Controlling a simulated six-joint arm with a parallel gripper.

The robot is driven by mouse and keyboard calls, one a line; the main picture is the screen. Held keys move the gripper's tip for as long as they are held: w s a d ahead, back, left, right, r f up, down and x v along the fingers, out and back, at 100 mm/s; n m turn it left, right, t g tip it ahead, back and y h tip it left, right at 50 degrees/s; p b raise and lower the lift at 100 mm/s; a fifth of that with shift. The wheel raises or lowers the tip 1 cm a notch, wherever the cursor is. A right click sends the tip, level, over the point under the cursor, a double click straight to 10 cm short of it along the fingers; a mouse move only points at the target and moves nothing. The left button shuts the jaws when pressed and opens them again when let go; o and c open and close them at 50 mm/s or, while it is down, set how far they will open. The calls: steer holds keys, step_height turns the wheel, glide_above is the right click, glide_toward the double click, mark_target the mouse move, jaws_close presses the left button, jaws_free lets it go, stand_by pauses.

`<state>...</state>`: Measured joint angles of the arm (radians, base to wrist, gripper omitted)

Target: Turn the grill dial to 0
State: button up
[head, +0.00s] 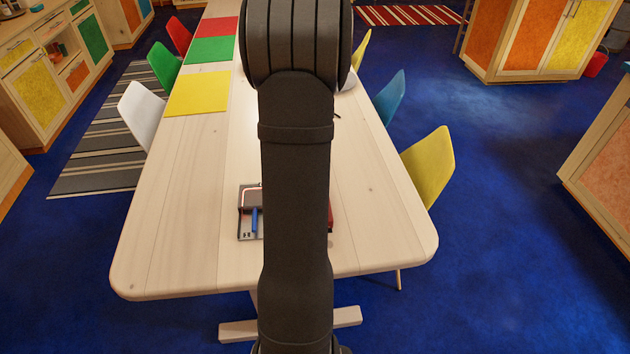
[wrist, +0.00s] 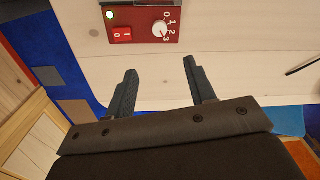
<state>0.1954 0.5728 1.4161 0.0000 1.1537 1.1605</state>
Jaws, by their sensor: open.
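The grill dial (wrist: 159,29) is a small white knob on a red control panel (wrist: 143,38) at the top of the wrist view. The marks 0, 1, 2 and 3 run around its right side; its pointer is too small to read surely. My gripper (wrist: 160,66) is open and empty, its two dark fingers apart and pointing toward the panel. The dial lies beyond the fingertips, in line with the gap, and nothing touches it. In the head view my arm hides most of the grill; a dark red edge (head: 330,217) shows beside it.
A red rocker switch (wrist: 122,34) and a lit green lamp (wrist: 109,15) sit left of the dial. In the head view a grey item with a blue piece (head: 254,222) lies left of my arm. The pale wooden table (head: 180,230) is clear at its near left.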

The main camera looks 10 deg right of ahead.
step_height(320, 180, down, 17)
steer(key=shift+r, duration=0.1)
stand_by(0.3)
steer(key=c, duration=1)
